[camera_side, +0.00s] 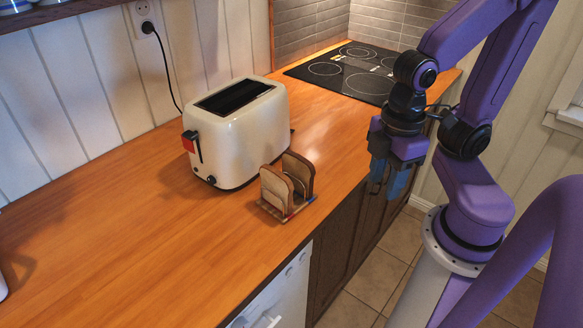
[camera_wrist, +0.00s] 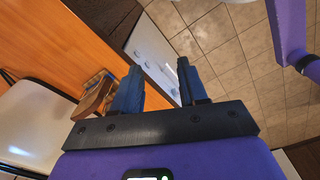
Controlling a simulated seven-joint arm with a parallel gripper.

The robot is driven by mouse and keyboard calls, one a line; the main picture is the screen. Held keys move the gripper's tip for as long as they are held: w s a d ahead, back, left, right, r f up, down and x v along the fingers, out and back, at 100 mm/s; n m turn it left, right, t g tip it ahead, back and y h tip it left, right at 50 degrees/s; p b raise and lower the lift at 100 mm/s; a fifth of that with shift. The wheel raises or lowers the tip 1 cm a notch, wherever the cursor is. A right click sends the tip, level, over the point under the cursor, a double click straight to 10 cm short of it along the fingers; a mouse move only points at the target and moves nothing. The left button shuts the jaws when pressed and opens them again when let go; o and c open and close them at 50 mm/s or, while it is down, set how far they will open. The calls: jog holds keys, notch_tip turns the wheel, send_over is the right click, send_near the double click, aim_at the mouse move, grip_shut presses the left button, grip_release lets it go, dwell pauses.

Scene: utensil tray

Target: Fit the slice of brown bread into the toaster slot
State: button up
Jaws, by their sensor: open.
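A cream toaster (camera_side: 236,135) with a dark slot on top and a red lever stands on the wooden counter; part of it also shows in the wrist view (camera_wrist: 28,120). Slices of brown bread (camera_side: 276,192) stand upright in a small wooden rack (camera_side: 298,172) in front of the toaster. The rack also shows at the left in the wrist view (camera_wrist: 93,97), where the bread is hard to make out. My gripper (camera_side: 383,188) hangs past the counter's front edge, right of the rack and apart from it. Its blue fingers (camera_wrist: 157,86) are open and empty.
A black hob (camera_side: 350,70) is set in the counter at the back right. A power cord (camera_side: 165,70) runs from the wall socket down behind the toaster. The counter left of the toaster (camera_side: 90,220) is clear. A white appliance (camera_side: 275,295) stands below the counter's front edge.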

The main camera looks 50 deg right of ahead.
dwell(0.7)
notch_tip(320, 180, up, 14)
jog(key=f+m, duration=0.1)
jog(key=m, duration=1.2)
send_over(298, 156)
jog(key=f, duration=1.1)
jog(key=shift+s+d+f, duration=0.2)
jog(key=shift+d+f, duration=0.05)
jog(key=shift+d, duration=0.05)
jog(key=shift+w+a+f, duration=0.1)
jog(key=shift+w+f, duration=0.05)
jog(key=shift+f, duration=1.2)
jog(key=shift+w+a+f, duration=0.1)
jog(key=shift+f, duration=1.2)
jog(key=c, duration=0.7)
